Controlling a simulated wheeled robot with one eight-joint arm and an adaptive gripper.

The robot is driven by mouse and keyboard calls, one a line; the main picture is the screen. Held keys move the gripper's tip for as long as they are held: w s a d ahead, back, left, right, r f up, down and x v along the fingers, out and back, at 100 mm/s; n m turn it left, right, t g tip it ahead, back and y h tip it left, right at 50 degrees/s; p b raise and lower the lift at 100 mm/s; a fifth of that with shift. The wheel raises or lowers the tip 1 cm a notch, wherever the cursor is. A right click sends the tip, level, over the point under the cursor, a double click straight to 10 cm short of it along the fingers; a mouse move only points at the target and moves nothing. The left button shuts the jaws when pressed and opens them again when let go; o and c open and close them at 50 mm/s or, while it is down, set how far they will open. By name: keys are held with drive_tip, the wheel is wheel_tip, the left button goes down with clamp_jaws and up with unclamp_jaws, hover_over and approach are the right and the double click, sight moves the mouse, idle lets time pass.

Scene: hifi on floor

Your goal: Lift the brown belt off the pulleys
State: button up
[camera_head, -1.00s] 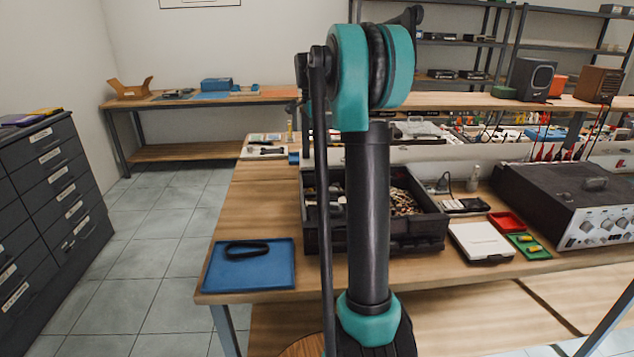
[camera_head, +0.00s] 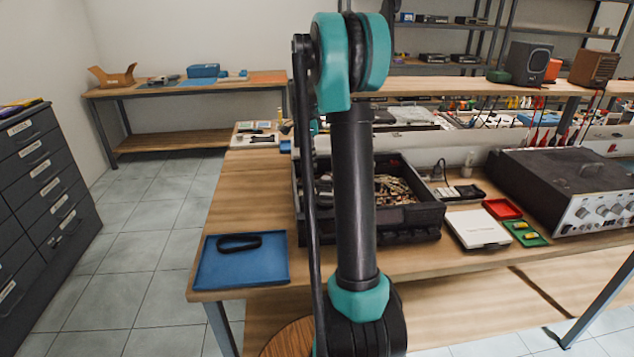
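A dark loop that looks like a belt (camera_head: 239,242) lies flat on a blue mat or shallow tray (camera_head: 225,272) at the front left corner of the wooden bench. Its colour reads as near black, and no pulleys can be made out around it. A black open box (camera_head: 410,225) of small parts stands on the bench behind my arm, which partly hides its contents. My arm rises through the middle of the view. My gripper cannot be seen, so I cannot tell its state or place.
A white box (camera_head: 477,229), a red tray (camera_head: 502,208), a green tray (camera_head: 528,240) and a grey amplifier (camera_head: 560,185) fill the bench's right side. Dark drawers (camera_head: 40,215) stand at the left. Bare wood (camera_head: 250,200) lies behind the blue mat; tiled floor is open at left.

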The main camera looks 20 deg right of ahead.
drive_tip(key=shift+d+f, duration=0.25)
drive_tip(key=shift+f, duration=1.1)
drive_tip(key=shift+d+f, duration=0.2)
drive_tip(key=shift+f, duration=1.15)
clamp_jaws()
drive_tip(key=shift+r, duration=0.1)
